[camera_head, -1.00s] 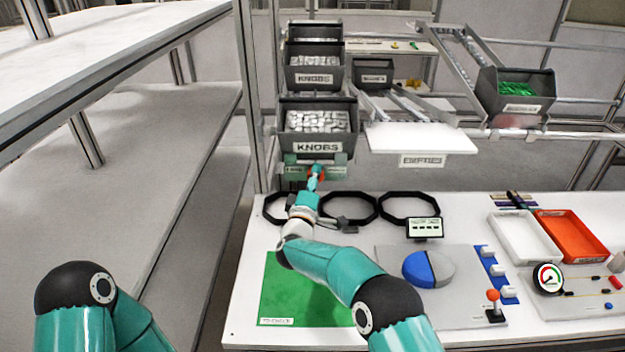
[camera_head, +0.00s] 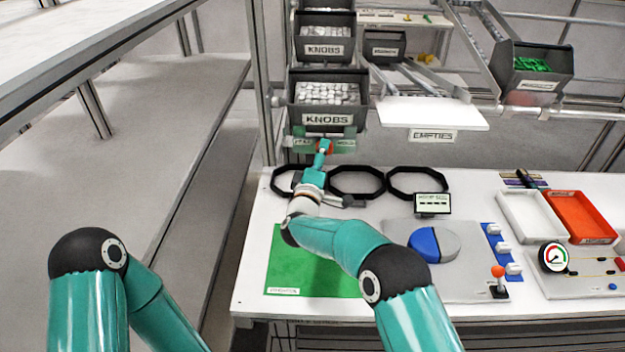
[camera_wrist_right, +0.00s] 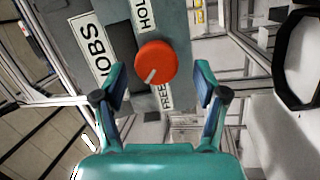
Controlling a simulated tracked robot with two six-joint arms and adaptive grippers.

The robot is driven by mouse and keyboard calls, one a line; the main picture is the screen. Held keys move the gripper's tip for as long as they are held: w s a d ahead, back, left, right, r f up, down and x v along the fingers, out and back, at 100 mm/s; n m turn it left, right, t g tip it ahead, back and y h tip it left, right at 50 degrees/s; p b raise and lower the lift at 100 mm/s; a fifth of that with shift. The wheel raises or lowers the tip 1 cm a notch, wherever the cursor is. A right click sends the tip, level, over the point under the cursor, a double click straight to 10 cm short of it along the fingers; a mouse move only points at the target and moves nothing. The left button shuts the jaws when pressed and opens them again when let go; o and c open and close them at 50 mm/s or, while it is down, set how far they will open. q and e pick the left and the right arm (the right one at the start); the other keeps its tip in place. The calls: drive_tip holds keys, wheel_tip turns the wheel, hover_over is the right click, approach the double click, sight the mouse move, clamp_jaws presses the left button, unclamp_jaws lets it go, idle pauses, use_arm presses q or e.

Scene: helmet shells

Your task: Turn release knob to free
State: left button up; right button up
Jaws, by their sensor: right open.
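The release knob is a round orange-red knob (camera_wrist_right: 155,61) on a grey-green panel under the lower knobs bin. It also shows in the head view (camera_head: 325,146), partly covered by my gripper. In the right wrist view a HOLD label (camera_wrist_right: 146,14) is above it and a FREE label (camera_wrist_right: 164,97) below it. The knob's white line points down and slightly left in that picture. My right gripper (camera_wrist_right: 160,86) is open, with one finger on each side of the knob in the picture; no contact shows. My left arm's links show at lower left, but its gripper is out of view.
Knobs bins (camera_head: 329,120) stand above the panel. Black octagonal rings (camera_head: 357,195) lie on the white bench below my right arm. A green mat (camera_head: 283,262), a small display (camera_head: 432,204), and white (camera_head: 506,226) and orange (camera_head: 612,238) trays are also there.

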drive_tip(key=v, duration=1)
drive_tip(key=shift+s, duration=0.35)
drive_tip(key=shift+f, duration=0.2)
